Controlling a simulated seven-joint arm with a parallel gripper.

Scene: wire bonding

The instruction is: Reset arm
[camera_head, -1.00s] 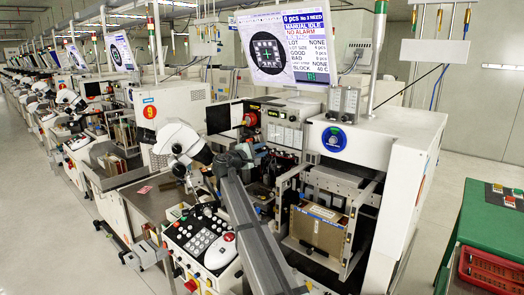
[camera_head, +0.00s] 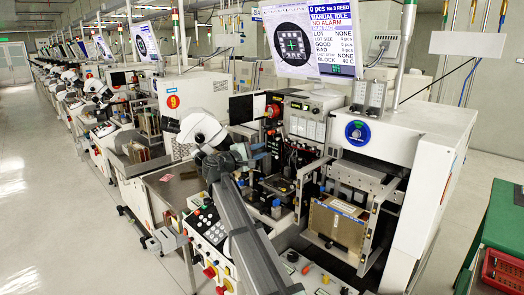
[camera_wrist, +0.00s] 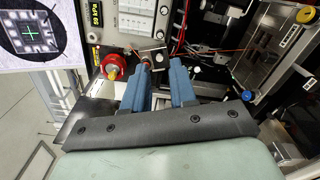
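My gripper (camera_head: 258,153) is at the end of my grey arm, in front of the wire bonding machine (camera_head: 410,138), to the right of the white microscope head (camera_head: 203,130). In the wrist view my gripper's two blue fingers (camera_wrist: 160,84) stand apart with a gap between them, so it is open. I see nothing held between them. The machine's control panel with a red knob (camera_wrist: 113,68) lies beyond the fingers. In the head view my arm hides part of the machine's front and its keypad.
A tan box (camera_head: 337,222) sits in the machine's rack at the right. A monitor (camera_head: 312,42) hangs above. A green table (camera_head: 502,225) with a red basket (camera_head: 502,268) stands at the right edge. The aisle floor (camera_head: 50,200) at the left is clear.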

